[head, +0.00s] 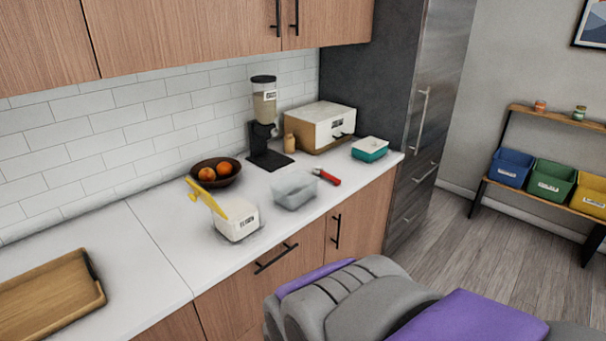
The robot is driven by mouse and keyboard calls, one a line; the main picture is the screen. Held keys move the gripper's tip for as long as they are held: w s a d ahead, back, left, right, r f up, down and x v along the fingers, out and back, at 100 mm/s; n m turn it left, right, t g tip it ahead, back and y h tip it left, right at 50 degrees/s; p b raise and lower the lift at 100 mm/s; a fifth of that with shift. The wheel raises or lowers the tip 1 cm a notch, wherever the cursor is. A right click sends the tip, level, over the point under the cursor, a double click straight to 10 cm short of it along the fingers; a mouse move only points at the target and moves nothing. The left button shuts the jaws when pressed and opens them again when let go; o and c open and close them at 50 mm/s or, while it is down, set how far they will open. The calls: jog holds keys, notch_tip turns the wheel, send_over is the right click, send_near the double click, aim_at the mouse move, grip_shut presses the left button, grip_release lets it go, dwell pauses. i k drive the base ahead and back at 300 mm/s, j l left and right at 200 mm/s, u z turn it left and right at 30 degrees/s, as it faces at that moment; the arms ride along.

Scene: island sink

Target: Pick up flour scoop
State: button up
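A white container (237,224) with a dark label, too blurred to read surely, stands near the counter's front edge in the head view. A long yellow piece (207,198) slants up from its left side; I cannot tell whether it is a lid or a scoop. A red-handled tool (328,178) lies on the counter to the right, just behind a clear tub (294,189). Its other end is small and partly unclear, so I cannot tell whether it is the flour scoop. My gripper is not in view; only purple and grey parts of my body show at the bottom.
Cabinets hang above. A bin shelf (556,117) stands right, beyond open floor.

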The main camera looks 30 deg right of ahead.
aim_at(327, 176)
jog(key=i+l+z, duration=0.2)
jog(key=z, duration=0.15)
jog(key=i+l+z, duration=0.2)
jog(key=z, duration=0.15)
jog(key=i+l+z, duration=0.1)
jog(key=z, duration=0.25)
jog(key=i+l+z, duration=0.2)
jog(key=i, duration=1.05)
jog(key=j, duration=0.1)
